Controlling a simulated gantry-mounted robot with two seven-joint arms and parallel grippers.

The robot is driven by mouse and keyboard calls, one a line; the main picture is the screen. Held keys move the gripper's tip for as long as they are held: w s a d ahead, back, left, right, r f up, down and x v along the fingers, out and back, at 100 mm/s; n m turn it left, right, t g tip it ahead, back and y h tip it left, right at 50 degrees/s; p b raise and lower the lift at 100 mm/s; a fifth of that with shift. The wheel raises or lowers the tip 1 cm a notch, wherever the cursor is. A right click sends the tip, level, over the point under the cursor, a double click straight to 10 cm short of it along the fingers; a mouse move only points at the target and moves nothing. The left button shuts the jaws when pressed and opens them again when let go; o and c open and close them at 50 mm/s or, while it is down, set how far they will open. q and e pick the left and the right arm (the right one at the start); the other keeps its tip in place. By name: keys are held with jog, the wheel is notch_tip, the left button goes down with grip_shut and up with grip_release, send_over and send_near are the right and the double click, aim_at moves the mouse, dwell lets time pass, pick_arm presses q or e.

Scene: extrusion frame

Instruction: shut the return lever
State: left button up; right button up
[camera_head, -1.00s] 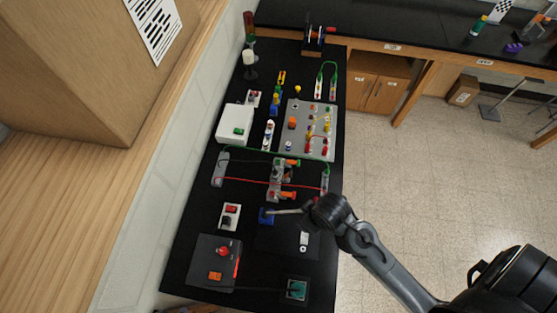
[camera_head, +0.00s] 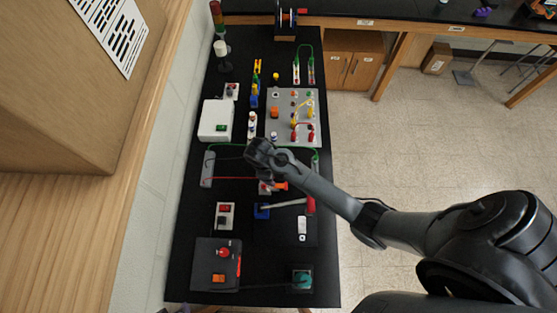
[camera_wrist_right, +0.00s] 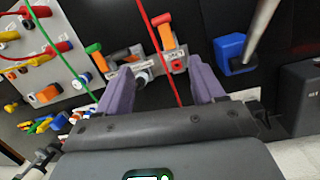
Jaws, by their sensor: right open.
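A grey fitting (camera_wrist_right: 143,76) with orange-ended levers lies in front of my right gripper. One lever (camera_wrist_right: 163,32) points away in the wrist view; another (camera_wrist_right: 93,49) stands to its left. In the head view my arm mostly covers the fitting, and one orange lever end (camera_head: 281,186) shows. A blue block (camera_head: 262,211) carries a metal rod (camera_head: 287,204) with a red grip (camera_head: 311,205). No readable label tells which is the return lever. My right gripper (camera_head: 258,150) is open and empty above the bench; its purple fingers (camera_wrist_right: 160,66) straddle the view of a red hose. My left gripper is out of view.
A green hose (camera_head: 230,146) and the red hose (camera_wrist_right: 160,45) cross the bench. A grey plug panel (camera_head: 284,132) and white box (camera_head: 215,120) lie beyond the gripper. A dark box with a red knob (camera_head: 223,252) stands nearer. The wall closes off the left.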

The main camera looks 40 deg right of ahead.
jog(key=w+d+n+g+h, duration=0.1)
jog(key=w+d+n+g, duration=0.15)
jog(key=w, duration=0.35)
jog(key=shift+m, duration=0.25)
jog(key=b+x, duration=0.2)
jog(key=x, duration=0.1)
jog(key=d+b+x, duration=0.1)
jog(key=b+x, duration=0.2)
jog(key=x, duration=0.1)
jog(key=b+x, duration=0.3)
jog(key=shift+w+d+f, duration=0.1)
jog(key=shift+d+f, duration=0.15)
jog(key=shift+c, duration=0.2)
jog(key=c, duration=0.9)
